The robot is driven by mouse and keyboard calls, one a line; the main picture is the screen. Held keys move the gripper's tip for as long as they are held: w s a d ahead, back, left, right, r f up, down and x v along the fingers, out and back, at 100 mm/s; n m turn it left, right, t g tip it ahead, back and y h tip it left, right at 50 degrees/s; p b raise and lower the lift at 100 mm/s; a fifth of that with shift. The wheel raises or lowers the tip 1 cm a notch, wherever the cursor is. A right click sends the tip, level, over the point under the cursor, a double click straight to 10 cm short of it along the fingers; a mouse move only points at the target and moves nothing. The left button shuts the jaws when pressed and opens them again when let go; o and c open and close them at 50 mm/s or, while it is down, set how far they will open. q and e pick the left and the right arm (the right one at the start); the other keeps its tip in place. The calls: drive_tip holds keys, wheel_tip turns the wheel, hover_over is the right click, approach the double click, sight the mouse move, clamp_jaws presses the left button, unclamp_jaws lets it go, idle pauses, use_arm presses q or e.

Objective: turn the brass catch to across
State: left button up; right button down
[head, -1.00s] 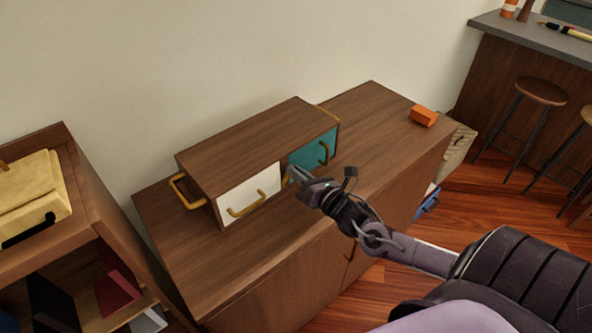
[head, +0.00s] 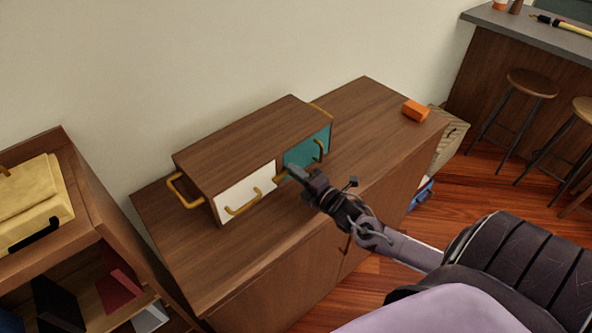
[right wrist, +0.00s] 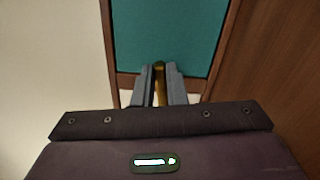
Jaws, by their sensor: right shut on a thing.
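A low wooden box (head: 236,141) on the cabinet has a white front panel (head: 240,190) and a teal front panel (head: 297,158), each with a brass handle. The small brass catch (head: 279,178) sits where the panels meet. My right gripper (head: 291,172) is in front of it. In the right wrist view the brass catch (right wrist: 160,84) is between the two fingers, and the gripper (right wrist: 160,88) is shut on it. The catch seems to lie sideways, across the seam between panels; the fingers hide part of it. My left gripper is not in view.
The box stands on a wooden cabinet (head: 365,110) with free top at its right and front. An orange block (head: 415,110) lies at the far right end. A brass loop handle (head: 180,192) sticks out from the box's left end. A shelf unit stands at left.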

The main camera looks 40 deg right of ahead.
drive_tip(key=shift+f+m, duration=0.25)
drive_tip(key=shift+m, duration=0.75)
drive_tip(key=c, duration=1.5)
unclamp_jaws()
drive_tip(key=shift+o, duration=0.2)
drive_tip(key=shift+s, duration=0.1)
drive_tip(key=shift+s+d, duration=0.15)
drive_tip(key=shift+s, duration=1.1)
drive_tip(key=shift+s+d, duration=0.2)
drive_tip(key=shift+s, duration=1.05)
drive_tip(key=shift+s+d, duration=0.15)
drive_tip(key=shift+s, duration=1.1)
